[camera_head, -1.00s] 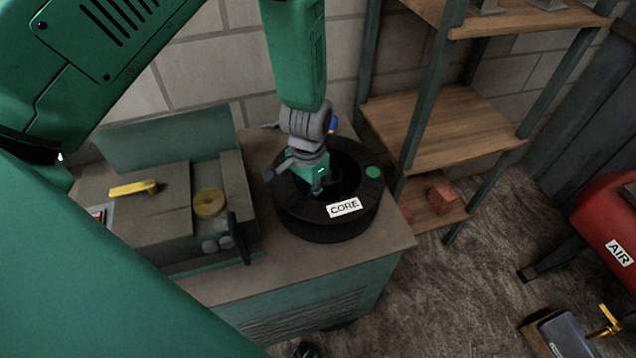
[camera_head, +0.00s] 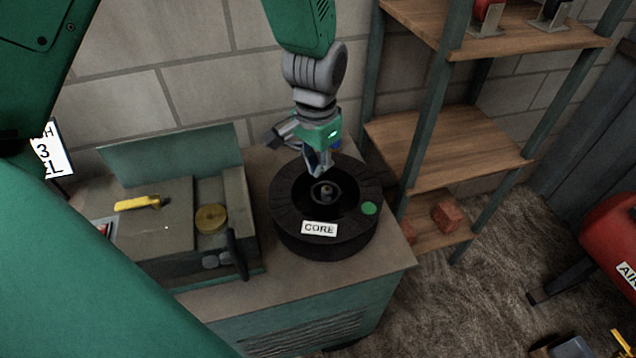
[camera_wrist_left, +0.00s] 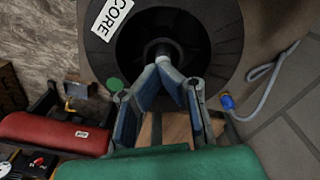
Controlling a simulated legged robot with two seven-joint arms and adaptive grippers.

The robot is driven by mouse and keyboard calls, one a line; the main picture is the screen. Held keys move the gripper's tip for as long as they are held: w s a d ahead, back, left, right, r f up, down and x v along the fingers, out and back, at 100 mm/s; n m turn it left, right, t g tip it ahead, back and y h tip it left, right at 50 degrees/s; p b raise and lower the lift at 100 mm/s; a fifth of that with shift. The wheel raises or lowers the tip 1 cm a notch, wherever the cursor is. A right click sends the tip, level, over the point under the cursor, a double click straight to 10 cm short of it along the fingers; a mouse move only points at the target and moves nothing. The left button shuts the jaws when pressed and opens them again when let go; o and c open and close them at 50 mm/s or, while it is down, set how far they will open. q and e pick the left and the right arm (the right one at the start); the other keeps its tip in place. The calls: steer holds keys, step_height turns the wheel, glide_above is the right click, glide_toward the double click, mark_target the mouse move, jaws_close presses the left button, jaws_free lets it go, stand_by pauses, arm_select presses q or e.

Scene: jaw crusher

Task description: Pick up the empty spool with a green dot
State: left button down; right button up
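The spool (camera_head: 328,240) is a black ring-shaped reel labelled CORE, with a green dot on its upper flange. It lies flat on the cabinet top, its middle bare with a small central hub (camera_head: 325,192). In the wrist view the spool (camera_wrist_left: 221,30) fills the top, its dot at the lower left of the rim. My left gripper (camera_head: 319,170) hangs over the spool's back part, near the hub. My right gripper is not in view.
The cabinet top (camera_head: 285,283) also bears a grey device (camera_head: 150,235) with a yellow handle and brass disc, left of the spool. A wooden shelf unit (camera_head: 445,145) with metal posts stands close on the right. A block wall is behind; a red air tank (camera_head: 612,235) is far right.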

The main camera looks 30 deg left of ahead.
arm_select(q)
steer(key=r, duration=0.5)
steer(key=shift+s, duration=0.2)
steer(key=shift+c, duration=2.3)
jaws_free()
